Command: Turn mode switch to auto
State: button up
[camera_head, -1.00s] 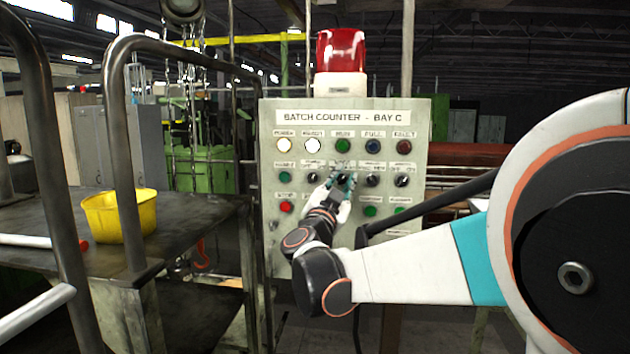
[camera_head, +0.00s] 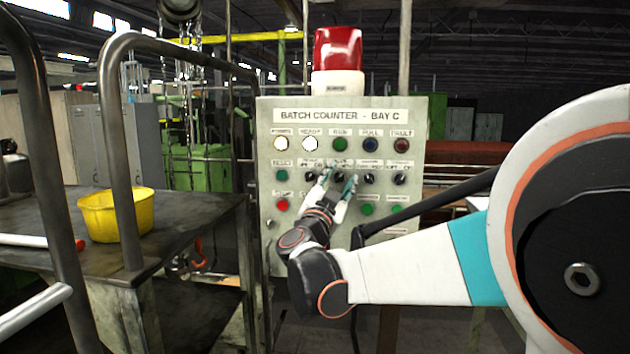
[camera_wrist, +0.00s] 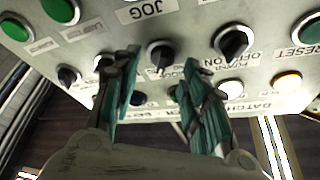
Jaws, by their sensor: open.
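The grey control panel (camera_head: 268,130) reads "BATCH COUNTER - BAY C". Its second row holds a green button and several black rotary knobs. My gripper (camera_head: 339,180) is open in front of this row, with a fingertip on either side of a black knob (camera_head: 340,177). In the wrist view the panel is upside down, and this knob (camera_wrist: 160,51) sits between the two teal fingers of my gripper (camera_wrist: 161,59). Contact with the knob cannot be told. I cannot read its label, so I cannot confirm which is the mode switch.
The knob (camera_wrist: 233,41) beside it in the wrist view carries an OFF/ON label. A green RESET button (camera_wrist: 309,29) lies farther right there. A red beacon (camera_head: 338,50) tops the panel. A yellow bin (camera_head: 100,215) stands on the table at left, behind metal rails (camera_head: 112,100).

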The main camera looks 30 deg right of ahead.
jog(key=v, duration=1.1)
jog(key=shift+s, duration=0.15)
jog(key=shift+a+f, duration=0.1)
jog(key=s+a+f+n+t+y+b, duration=0.1)
jog(key=a+f+n+t+y+b, duration=0.1)
jog(key=a+f+n+y, duration=0.4)
jog(key=s+a+f+n+t+y+b, duration=0.1)
jog(key=a+n+y+b, duration=0.1)
jog(key=a+n+y, duration=0.7)
jog(key=s+d+f+g+b, duration=0.1)
jog(key=s+f+g, duration=0.4)
jog(key=s+f, duration=0.5)
jog(key=s+d+f+g+b, duration=0.2)
jog(key=s+f+g, duration=0.4)
jog(key=s+f, duration=0.4)
notch_tip(320, 180, down, 5)
jog(key=shift+s+d+r+n+y+b, duration=0.15)
jog(key=shift+s+d+n+y+b, duration=0.2)
jog(key=shift+n+b, duration=0.1)
